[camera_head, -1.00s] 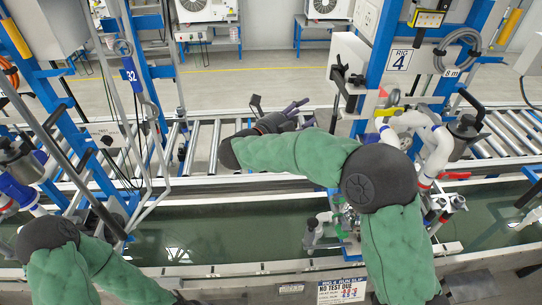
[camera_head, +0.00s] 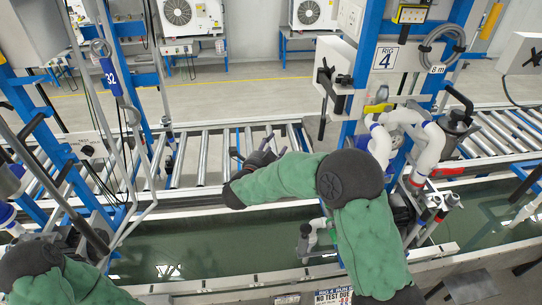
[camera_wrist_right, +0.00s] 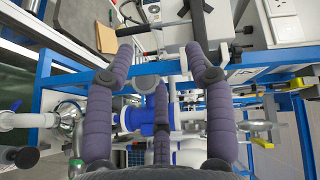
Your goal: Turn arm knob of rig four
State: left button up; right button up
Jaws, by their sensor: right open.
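A roller conveyor (camera_head: 205,152) runs across behind a green water trough (camera_head: 190,245). White pipes (camera_head: 430,140) and a hose coil (camera_head: 441,47) are right of the post. Blue framing marked 32 (camera_head: 111,79) stands at left. The floor behind is open.

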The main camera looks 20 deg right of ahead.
jog(key=shift+w+a+f+n+y, duration=0.15)
jog(key=shift+f+n+y, duration=0.15)
jog(key=shift+f, duration=0.35)
jog(key=shift+w+a+f+n+y, duration=0.1)
jog(key=shift+f+n+y, duration=0.15)
jog(key=shift+f, duration=0.4)
jog(key=s+a+f+n+g+y+b, duration=0.1)
jog(key=s+a+f+n+y+b, duration=0.25)
jog(key=f, duration=0.85)
jog(key=s+a+f+n+g+y+b, duration=0.1)
jog(key=s+a+f+n+y+b, duration=0.2)
jog(key=f, duration=0.9)
jog(key=s+a+f+n+g+y+b, duration=0.1)
jog(key=f+n+y+b, duration=0.3)
jog(key=f, duration=0.7)
jog(key=s+a+f+n+g+y+b, duration=0.1)
jog(key=s+a+f+n+g+b, duration=0.1)
jog(key=s+f, duration=0.5)
jog(key=s+a+f+n+g+y+b, duration=0.2)
jog(key=s+f, duration=0.4)
jog(key=s, duration=0.5)
jog(key=s+a+f+n+g+y+b, duration=0.1)
jog(key=s+a+f+n+g+b, duration=0.1)
jog(key=s+a+f+n+g, duration=0.2)
jog(key=s+f, duration=0.3)
jog(key=s, duration=0.2)
jog(key=shift+s+f+n+g+y, duration=0.3)
jog(key=shift+n+g, duration=0.1)
